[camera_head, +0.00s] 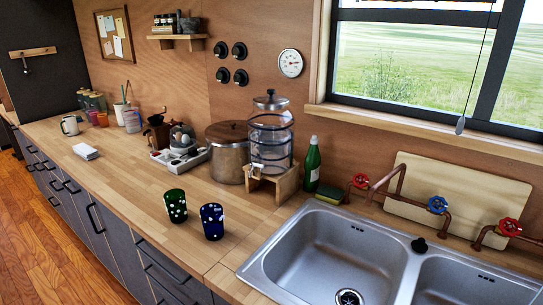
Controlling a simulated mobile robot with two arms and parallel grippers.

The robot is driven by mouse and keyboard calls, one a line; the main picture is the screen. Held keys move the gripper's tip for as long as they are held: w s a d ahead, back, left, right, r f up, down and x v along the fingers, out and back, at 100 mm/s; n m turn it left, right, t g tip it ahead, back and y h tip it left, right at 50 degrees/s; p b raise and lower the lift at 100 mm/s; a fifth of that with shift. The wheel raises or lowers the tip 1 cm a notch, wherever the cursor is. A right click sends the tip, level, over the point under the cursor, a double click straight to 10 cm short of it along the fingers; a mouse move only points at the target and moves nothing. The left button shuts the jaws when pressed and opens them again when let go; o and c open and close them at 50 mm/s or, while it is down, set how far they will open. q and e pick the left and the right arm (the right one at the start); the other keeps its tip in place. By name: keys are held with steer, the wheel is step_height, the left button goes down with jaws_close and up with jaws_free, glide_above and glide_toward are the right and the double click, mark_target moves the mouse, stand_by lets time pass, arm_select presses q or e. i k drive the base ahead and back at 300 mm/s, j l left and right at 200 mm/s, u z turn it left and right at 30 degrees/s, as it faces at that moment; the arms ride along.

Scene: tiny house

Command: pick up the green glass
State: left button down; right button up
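The green glass (175,206) stands upright on the wooden countertop (140,195). It is dark green with white spots. A similar dark blue glass (212,221) with pale spots stands just to its right and a little nearer the sink, with a small gap between them. Neither of my grippers shows in the head view.
The double sink (330,255) lies right of the glasses. The counter left of the glasses is clear up to a white stack (86,151).

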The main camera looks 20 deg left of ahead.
mark_target(177, 207)
steer(key=u, duration=1.2)
